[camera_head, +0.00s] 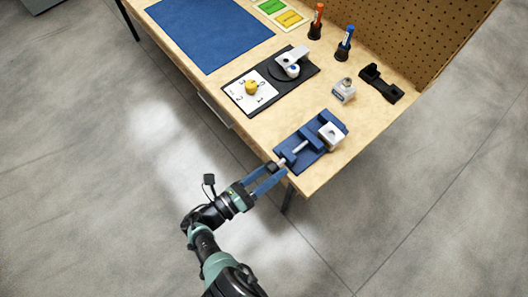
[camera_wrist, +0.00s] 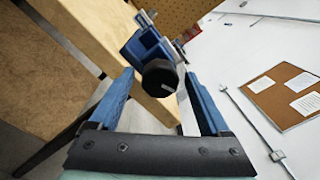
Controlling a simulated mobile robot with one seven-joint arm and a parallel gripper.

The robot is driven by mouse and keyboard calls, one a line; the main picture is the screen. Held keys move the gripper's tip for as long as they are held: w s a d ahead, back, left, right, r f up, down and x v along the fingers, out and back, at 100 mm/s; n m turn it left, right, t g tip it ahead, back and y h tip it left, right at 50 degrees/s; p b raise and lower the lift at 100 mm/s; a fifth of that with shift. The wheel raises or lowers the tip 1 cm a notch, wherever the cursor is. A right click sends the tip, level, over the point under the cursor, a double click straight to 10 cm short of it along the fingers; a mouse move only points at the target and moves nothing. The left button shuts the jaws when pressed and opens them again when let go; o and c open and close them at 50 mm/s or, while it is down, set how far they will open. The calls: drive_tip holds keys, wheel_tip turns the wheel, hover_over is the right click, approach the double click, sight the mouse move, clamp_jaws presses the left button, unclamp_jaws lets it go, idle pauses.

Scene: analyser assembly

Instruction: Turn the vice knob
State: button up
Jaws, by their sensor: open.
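The blue vice (camera_head: 311,142) sits at the near right corner of the workbench, with a grey block (camera_head: 331,133) at its far end. Its black knob (camera_wrist: 160,78) faces me in the wrist view and has a light mark on its face. In the head view the knob (camera_head: 272,167) sticks out past the bench's front edge. My gripper (camera_head: 266,177) is open, its two blue fingers pointing at the knob. In the wrist view the fingers of my gripper (camera_wrist: 162,95) stand either side of the knob with gaps. I cannot tell whether the tips reach past it.
On the workbench (camera_head: 185,57) lie a black panel with a yellow knob (camera_head: 251,87), a small grey block (camera_head: 343,91), a black bracket (camera_head: 381,83), two upright markers (camera_head: 345,43) and a blue mat (camera_head: 210,32). A pegboard (camera_head: 400,40) stands behind. The floor in front is clear.

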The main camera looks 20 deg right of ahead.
drive_tip(key=b+v, duration=0.2)
drive_tip(key=v, duration=1.1)
idle(0.4)
